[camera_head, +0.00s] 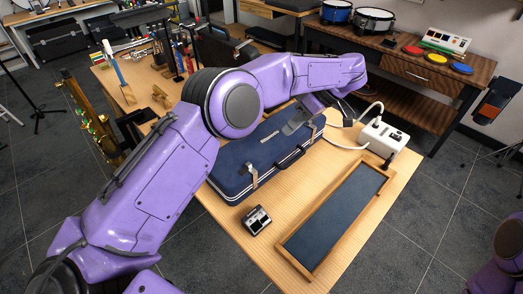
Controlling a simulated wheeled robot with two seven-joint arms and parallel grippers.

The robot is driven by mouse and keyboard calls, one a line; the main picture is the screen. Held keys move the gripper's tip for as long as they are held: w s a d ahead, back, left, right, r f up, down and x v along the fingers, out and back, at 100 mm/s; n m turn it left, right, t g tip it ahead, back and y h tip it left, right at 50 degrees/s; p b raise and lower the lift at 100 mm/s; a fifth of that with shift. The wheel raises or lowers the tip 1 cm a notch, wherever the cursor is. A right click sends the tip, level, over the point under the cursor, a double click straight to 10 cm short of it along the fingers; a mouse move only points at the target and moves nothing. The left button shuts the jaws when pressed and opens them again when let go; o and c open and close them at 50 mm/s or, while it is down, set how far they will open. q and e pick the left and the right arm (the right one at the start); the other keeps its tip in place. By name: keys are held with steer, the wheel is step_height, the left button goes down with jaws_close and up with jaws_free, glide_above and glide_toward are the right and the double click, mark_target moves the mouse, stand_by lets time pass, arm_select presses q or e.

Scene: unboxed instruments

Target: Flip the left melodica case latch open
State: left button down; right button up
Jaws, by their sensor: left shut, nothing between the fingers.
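The blue melodica case (232,178) lies closed on the wooden table, with a dark handle (291,158) along its front. Its left latch (253,177) is a small metal piece on the front edge, too small to tell whether it is flipped. A second latch (313,131) shows near the right end. My left arm arches over the case and hides much of its back. My right gripper is out of view.
A wooden tray (333,215) with a dark base lies at the table's front right. A small dark device (256,220) sits in front of the case. A white power box (382,138) with cables stands at the right. Stands and tools occupy the back left.

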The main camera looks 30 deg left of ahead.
arm_select(q)
glide_toward(259, 164)
steer(key=a+f, duration=0.1)
steer(key=f, duration=0.1)
steer(key=a+f, duration=0.2)
steer(key=shift+w+a, duration=0.25)
steer(key=shift+w, duration=0.1)
steer(key=s, duration=0.1)
steer(key=s+a, duration=0.1)
steer(key=s, duration=0.2)
steer(key=shift+a+f, duration=0.15)
steer(key=shift+a, duration=0.15)
steer(key=shift+w, duration=0.1)
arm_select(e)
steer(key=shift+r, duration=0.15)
